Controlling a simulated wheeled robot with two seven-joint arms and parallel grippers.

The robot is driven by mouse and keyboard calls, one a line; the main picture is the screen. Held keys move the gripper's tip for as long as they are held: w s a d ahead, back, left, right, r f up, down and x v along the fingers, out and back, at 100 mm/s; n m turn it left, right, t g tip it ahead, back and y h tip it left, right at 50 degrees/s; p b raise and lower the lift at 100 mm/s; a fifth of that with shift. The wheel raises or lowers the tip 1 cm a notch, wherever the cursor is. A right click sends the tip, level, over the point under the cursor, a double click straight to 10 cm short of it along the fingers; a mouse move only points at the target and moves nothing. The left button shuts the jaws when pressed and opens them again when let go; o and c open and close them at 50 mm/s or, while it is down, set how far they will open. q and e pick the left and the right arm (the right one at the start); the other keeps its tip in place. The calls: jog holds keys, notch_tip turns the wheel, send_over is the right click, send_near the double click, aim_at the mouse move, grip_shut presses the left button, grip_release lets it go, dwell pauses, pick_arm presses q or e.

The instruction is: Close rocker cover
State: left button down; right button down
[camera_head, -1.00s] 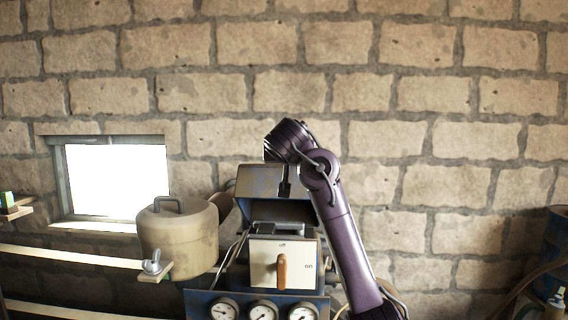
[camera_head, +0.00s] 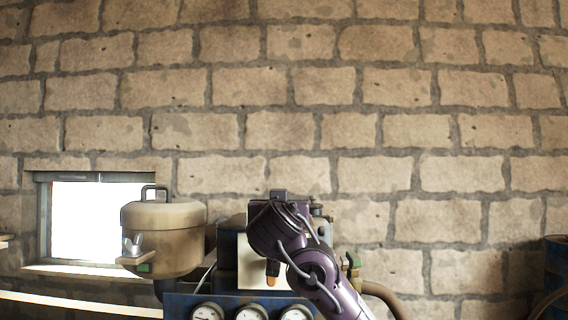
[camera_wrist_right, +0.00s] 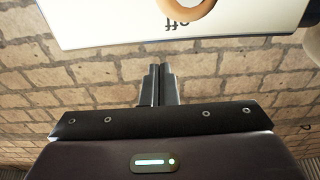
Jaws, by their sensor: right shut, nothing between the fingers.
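My right gripper (camera_wrist_right: 160,85) is shut and empty in the right wrist view. In the head view my right arm's purple end (camera_head: 275,230) is in front of the machine, and its fingers cannot be made out. The white switch panel (camera_head: 248,262) with its orange-brown handle (camera_head: 272,279) is partly hidden behind the arm. The panel also shows upside down at the top of the wrist view (camera_wrist_right: 110,22). The rocker cover cannot be clearly picked out; no raised lid shows above the machine. My left gripper is not in view.
A beige tank (camera_head: 163,240) with a top handle stands left of the machine. Round gauges (camera_head: 207,312) line the blue front (camera_head: 180,298) below the panel. A brown hose (camera_head: 385,293) runs out on the right. A stone wall is behind.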

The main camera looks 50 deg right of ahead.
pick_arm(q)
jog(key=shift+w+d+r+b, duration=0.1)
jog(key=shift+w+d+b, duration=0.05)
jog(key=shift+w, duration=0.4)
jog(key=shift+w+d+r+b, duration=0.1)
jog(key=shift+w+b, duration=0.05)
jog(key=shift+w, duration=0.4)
pick_arm(e)
jog(key=shift+s+a+f, duration=0.2)
jog(key=shift+f, duration=0.2)
